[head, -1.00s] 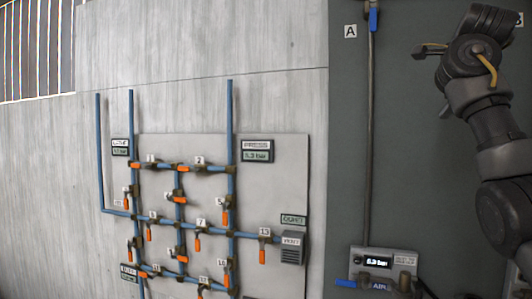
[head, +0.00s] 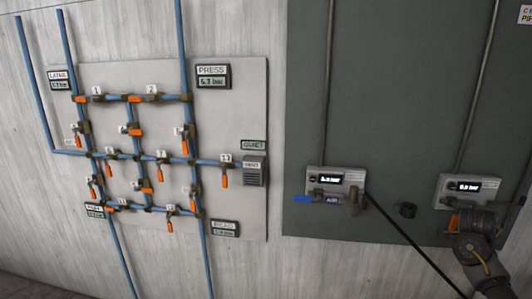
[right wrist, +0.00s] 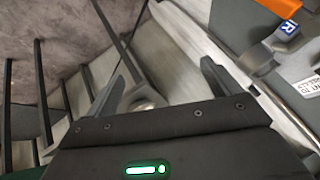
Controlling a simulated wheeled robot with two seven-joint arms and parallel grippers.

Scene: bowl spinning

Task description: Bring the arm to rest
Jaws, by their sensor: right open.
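My right arm (head: 478,262) shows at the lower right of the head view, in front of the lower part of the right gauge box (head: 470,187). Its fingers cannot be made out there. In the right wrist view my right gripper (right wrist: 164,66) is open, its two dark fingers wide apart with nothing held between them. My left gripper is in neither view.
A pale board (head: 240,125) with blue pipes and several orange-handled valves is on the wall at left. A grey panel (head: 390,100) carries a left gauge box (head: 335,179) with a blue handle (head: 303,199). A black hose (head: 412,240) runs down rightward from it.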

